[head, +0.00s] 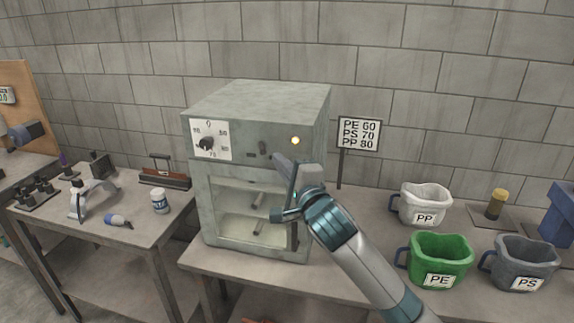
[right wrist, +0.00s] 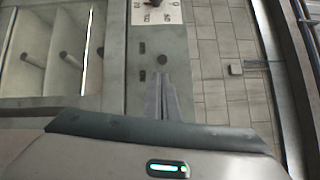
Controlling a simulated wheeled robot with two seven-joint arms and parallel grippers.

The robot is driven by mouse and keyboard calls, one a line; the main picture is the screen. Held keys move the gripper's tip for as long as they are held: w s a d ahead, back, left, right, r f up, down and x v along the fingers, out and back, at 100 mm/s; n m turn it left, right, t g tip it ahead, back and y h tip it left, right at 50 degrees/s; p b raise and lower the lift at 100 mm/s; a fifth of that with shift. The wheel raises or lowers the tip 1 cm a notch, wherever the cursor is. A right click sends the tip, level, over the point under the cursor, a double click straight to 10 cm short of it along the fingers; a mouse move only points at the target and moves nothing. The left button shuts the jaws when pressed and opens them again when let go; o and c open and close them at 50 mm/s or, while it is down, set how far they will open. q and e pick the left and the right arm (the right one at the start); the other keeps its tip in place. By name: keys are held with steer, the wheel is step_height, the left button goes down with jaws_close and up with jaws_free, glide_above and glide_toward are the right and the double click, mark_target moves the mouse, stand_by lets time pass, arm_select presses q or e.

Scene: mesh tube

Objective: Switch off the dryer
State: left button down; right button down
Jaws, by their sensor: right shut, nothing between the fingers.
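The dryer (head: 258,103) is a grey-green metal box on the table, with a glass-fronted chamber below its control panel. The panel has a numbered white dial plate with a black knob (head: 208,143), a small dark switch (head: 262,148) and a lamp (head: 295,140) glowing yellow-orange. My right gripper (head: 279,158) is shut and empty, its fingertips just right of and below the switch. In the right wrist view, the shut fingertips (right wrist: 160,78) point at the panel close to the switch (right wrist: 162,60); I cannot tell whether they touch. My left gripper is not in view.
A sign (head: 359,134) reading PE 60, PS 70, PP 80 stands right of the dryer. Right of it are a white PP jug (head: 424,201), a green PE jug (head: 440,257) and a grey PS jug (head: 523,259).

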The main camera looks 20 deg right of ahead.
mark_target(262, 148)
steer(key=shift+w+a+r+p, duration=0.1)
steer(key=shift+w+p, duration=0.5)
steer(key=shift+w, duration=1.3)
